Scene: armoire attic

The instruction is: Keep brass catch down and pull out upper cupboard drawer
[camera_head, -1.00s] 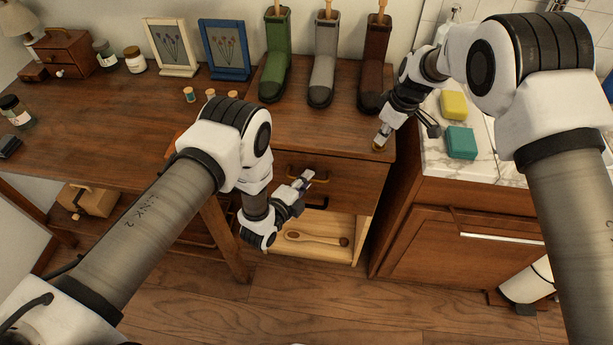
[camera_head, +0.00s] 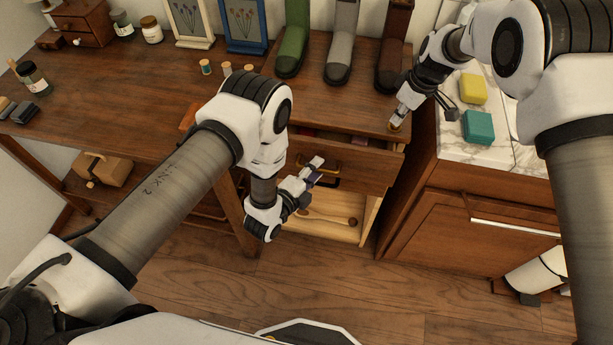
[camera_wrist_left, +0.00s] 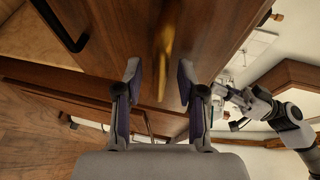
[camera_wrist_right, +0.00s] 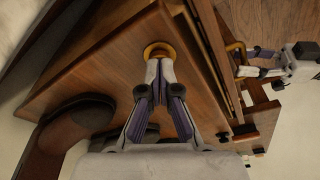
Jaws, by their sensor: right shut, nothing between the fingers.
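The upper cupboard drawer (camera_head: 372,168) stands partly out, with its inside showing behind the front. Its brass handle (camera_wrist_left: 165,45) lies between the fingers of my left gripper (camera_head: 317,172) in the left wrist view. Those fingers (camera_wrist_left: 159,78) are apart, with a gap on each side of the handle; contact cannot be told. The brass catch (camera_wrist_right: 159,49) is a round piece on the cupboard top near its front edge. My right gripper (camera_head: 399,116) is shut, with its tips on the catch; its fingers (camera_wrist_right: 160,72) are together in the right wrist view.
Green, grey and brown boots (camera_head: 393,55) stand on the cupboard top. An open shelf below the drawer holds a wooden spoon (camera_head: 330,218). A marble counter (camera_head: 448,138) with yellow and teal blocks is at the right. The floor (camera_head: 370,285) in front is clear.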

